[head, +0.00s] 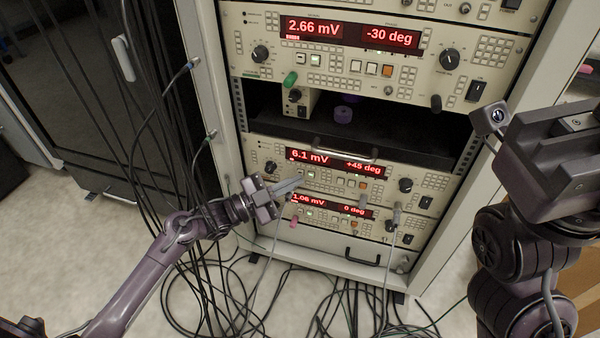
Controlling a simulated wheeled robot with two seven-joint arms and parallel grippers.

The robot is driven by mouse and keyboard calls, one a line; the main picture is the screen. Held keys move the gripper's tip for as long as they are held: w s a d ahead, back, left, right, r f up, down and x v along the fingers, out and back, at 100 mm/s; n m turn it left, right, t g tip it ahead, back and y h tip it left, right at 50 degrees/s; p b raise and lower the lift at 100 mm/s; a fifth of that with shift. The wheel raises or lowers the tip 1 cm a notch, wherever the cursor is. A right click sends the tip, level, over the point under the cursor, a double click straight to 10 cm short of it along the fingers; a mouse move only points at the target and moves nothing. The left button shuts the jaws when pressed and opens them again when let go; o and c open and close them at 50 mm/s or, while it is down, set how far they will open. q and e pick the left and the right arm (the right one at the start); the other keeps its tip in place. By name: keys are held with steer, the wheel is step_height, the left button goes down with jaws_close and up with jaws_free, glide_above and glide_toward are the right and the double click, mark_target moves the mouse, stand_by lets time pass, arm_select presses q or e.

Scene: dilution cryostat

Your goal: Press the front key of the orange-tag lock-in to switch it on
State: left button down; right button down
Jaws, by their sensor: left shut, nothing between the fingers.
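Three lit lock-ins stand in the rack: an upper one (330,72) reading 2.66 mV and -30 deg, a middle one (335,182) reading 6.1 mV and +45 deg, and a lower one (340,226) reading 1.06 mV and 0 deg. The upper has a green piece at its lower left, the lower a pink one. I cannot make out an orange tag. My left gripper (290,185) is shut and empty, its tips in front of the left part of the middle lock-in, hiding some of its panel. Contact cannot be told. My right gripper's jaws cannot be made out.
A dark shelf (400,138) with a small box (297,101) and a purple object (343,115) lies between the upper and middle units. Black cables (160,110) hang at the left and coil on the floor. My right arm fills the right side.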

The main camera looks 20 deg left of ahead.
arm_select(q)
steer(key=shift+w, duration=0.4)
stand_by(0.3)
steer(key=shift+s+p, duration=0.55)
steer(key=shift+s, duration=0.3)
steer(key=s+p, duration=0.3)
steer(key=s, duration=0.2)
steer(key=shift+a, duration=0.1)
stand_by(0.7)
